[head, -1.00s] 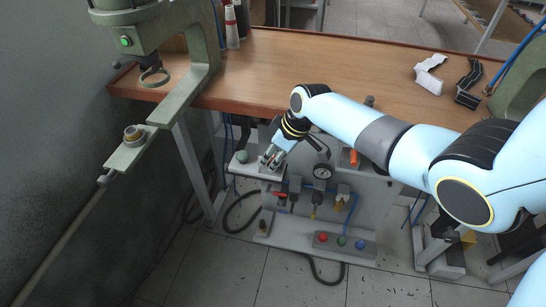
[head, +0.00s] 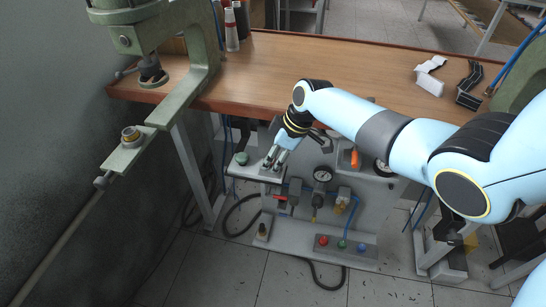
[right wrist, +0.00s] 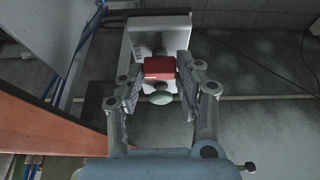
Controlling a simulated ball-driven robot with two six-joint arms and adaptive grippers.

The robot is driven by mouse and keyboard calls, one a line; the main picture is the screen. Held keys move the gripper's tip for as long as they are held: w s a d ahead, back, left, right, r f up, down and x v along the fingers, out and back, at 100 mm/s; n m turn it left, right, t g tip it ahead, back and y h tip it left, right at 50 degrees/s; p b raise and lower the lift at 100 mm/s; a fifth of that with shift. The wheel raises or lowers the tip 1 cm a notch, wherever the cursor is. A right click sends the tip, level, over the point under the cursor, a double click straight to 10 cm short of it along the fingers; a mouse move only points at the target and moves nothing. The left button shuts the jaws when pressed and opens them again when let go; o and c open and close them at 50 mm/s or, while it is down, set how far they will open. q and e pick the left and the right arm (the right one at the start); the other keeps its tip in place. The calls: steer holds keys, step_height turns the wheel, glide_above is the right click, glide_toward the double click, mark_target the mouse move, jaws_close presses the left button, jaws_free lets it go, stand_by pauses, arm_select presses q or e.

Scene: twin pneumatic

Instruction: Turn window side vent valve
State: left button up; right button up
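My right gripper (head: 273,164) reaches down over a grey shelf (head: 250,173) on the left side of the pneumatic panel (head: 360,208), under the table. In the right wrist view, the gripper (right wrist: 160,66) has its fingers apart on either side of a red block-shaped part (right wrist: 160,68); narrow gaps seem to show, and contact is unclear. A pale green knob (right wrist: 161,98) lies nearer between the fingers; a green knob on the shelf also shows in the head view (head: 241,158). The panel has a red-handled valve (head: 280,198). My left gripper is out of view.
A wooden table (head: 290,75) stands above the panel, and a green press (head: 205,75) is at left. A button box (head: 343,244) sits low.

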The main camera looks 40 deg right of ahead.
steer(key=o, duration=0.4)
steer(key=shift+c, duration=0.2)
steer(key=v, duration=1.2)
steer(key=shift+d, duration=0.1)
